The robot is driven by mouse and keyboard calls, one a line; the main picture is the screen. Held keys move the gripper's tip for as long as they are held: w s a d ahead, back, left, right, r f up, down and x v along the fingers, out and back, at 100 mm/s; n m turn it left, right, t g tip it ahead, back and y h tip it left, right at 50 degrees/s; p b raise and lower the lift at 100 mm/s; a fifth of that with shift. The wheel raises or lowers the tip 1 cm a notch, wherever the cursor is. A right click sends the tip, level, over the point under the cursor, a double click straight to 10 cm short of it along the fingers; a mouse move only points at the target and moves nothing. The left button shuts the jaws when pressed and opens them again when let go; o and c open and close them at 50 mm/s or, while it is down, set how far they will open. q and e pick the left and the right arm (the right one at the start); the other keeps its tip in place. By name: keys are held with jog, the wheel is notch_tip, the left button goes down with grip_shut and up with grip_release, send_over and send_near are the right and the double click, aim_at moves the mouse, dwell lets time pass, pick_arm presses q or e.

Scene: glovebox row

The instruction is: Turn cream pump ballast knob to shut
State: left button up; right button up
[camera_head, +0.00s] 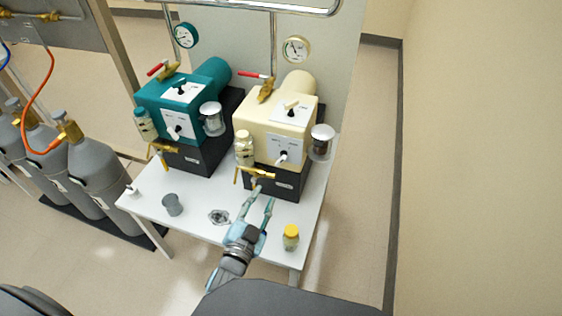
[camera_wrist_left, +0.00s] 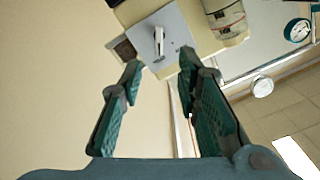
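The cream pump (camera_head: 275,118) stands on a black base on the white table. Its top plate carries a small beige knob (camera_head: 291,106). Its front plate (camera_head: 287,146) carries a white lever (camera_head: 282,158) on a dark hub. I cannot tell from labels which is the ballast knob. In the left wrist view a white lever (camera_wrist_left: 159,42) on a grey plate (camera_wrist_left: 175,24) lies just beyond my fingertips. My left gripper (camera_head: 264,193) is open and empty, in front of the cream pump, with its fingers pointing at the pump; it also shows in the wrist view (camera_wrist_left: 160,64). My right gripper is out of view.
A brass valve (camera_head: 258,172) and a clear bottle (camera_head: 244,148) sit at the cream pump's left front, a glass jar (camera_head: 321,143) at its right. The teal pump (camera_head: 170,102) stands left. A yellow-capped jar (camera_head: 291,237) and grey cup (camera_head: 172,204) are on the table (camera_head: 205,228).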

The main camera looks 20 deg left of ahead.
aim_at(280, 163)
pick_arm(q)
jog(key=w+b, duration=0.1)
jog(key=w, duration=0.3)
jog(key=w+d+b, duration=0.1)
jog(key=w, duration=0.4)
jog(key=w+b, duration=0.2)
jog(key=w, duration=0.3)
jog(key=shift+w+d+r, duration=0.1)
jog(key=shift+w+d, duration=0.05)
jog(key=shift+r, duration=0.1)
jog(key=shift+c, duration=0.4)
grip_shut()
